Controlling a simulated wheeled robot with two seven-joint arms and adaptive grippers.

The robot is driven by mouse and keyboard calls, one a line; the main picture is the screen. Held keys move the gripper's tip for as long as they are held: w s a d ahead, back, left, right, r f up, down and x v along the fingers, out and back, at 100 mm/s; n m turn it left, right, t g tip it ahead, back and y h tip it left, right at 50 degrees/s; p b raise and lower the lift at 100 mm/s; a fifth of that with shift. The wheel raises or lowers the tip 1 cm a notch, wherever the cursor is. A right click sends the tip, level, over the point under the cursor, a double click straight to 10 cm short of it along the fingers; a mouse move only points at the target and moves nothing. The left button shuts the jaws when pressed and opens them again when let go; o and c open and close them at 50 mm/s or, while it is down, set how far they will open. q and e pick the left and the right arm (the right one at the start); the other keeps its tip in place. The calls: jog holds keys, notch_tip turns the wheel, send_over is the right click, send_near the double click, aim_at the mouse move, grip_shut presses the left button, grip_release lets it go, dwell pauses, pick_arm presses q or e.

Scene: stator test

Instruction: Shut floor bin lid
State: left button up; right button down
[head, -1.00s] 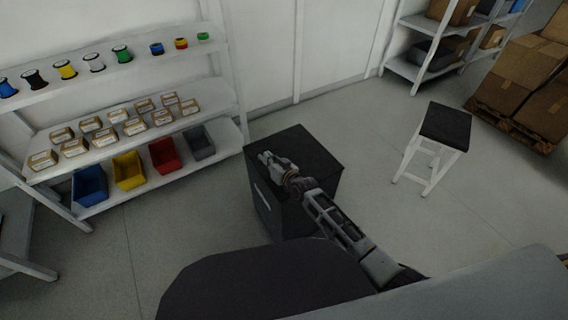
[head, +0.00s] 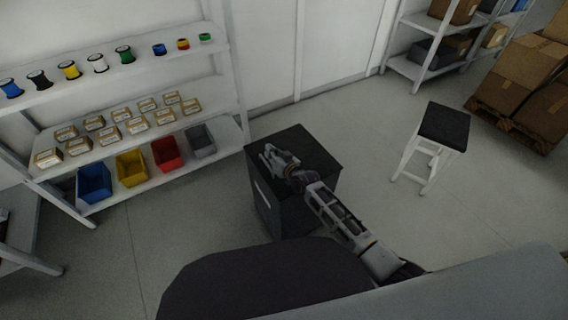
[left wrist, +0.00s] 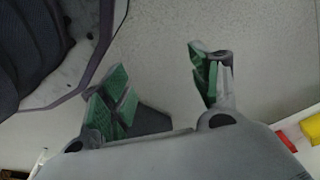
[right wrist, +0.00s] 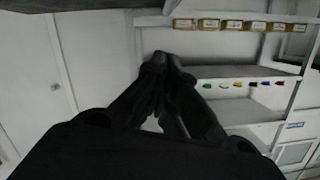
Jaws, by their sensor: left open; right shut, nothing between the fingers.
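The floor bin (head: 267,208) is a dark box standing on the floor in the middle of the head view. Its black lid (head: 318,152) looks flat, level and down on the box; I cannot see a gap at the rim. My right gripper (head: 268,152) is over the lid's left part, close to its surface; contact is unclear. In the right wrist view my right gripper (right wrist: 166,60) has its dark fingers together with nothing between them. My left gripper (left wrist: 158,65) is open and empty in the left wrist view, with green finger pads; it is outside the head view.
A white shelf (head: 110,70) with spools, small boxes and coloured tubs stands left of the bin. A black-topped stool (head: 445,125) stands to the right, with cartons (head: 530,75) on a pallet behind it. The floor between bin and stool is clear.

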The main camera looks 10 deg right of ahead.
pick_arm(q)
jog(key=shift+t, duration=0.3)
jog(key=shift+s+a+f+p, duration=0.35)
jog(key=shift+a+f, duration=0.15)
jog(key=shift+f, duration=0.25)
jog(key=shift+s+a+f+p, duration=0.3)
jog(key=shift+s+a+f, duration=0.15)
jog(key=shift+f, duration=0.25)
jog(key=shift+s+a+f+p, duration=0.3)
jog(key=shift+a+f, duration=0.2)
jog(key=shift+f, duration=0.25)
pick_arm(e)
jog(key=v, duration=0.9)
jog(key=shift+s, duration=0.35)
